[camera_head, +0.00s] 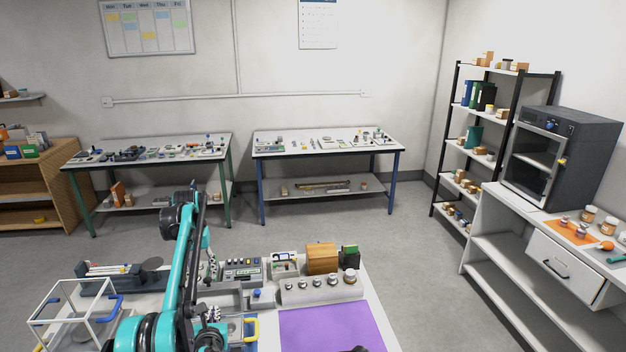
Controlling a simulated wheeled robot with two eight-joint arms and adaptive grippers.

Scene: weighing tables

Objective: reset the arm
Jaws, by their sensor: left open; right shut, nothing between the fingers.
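My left arm, teal and black, rises from the bottom left and bends over at its elbow. My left gripper (212,269) is partly hidden beside the arm's links, over the cluttered near table (368,301); it is open, with nothing seen in it. Of my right gripper (355,349), only a small dark part shows at the bottom edge, by the purple mat (330,328); it is shut and empty.
The near table holds a clear-sided frame box (75,318), a row of weights on a grey block (320,290) and a wooden box (321,259). The purple mat looks bare. Two far tables, shelves and an oven (560,155) stand beyond open floor.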

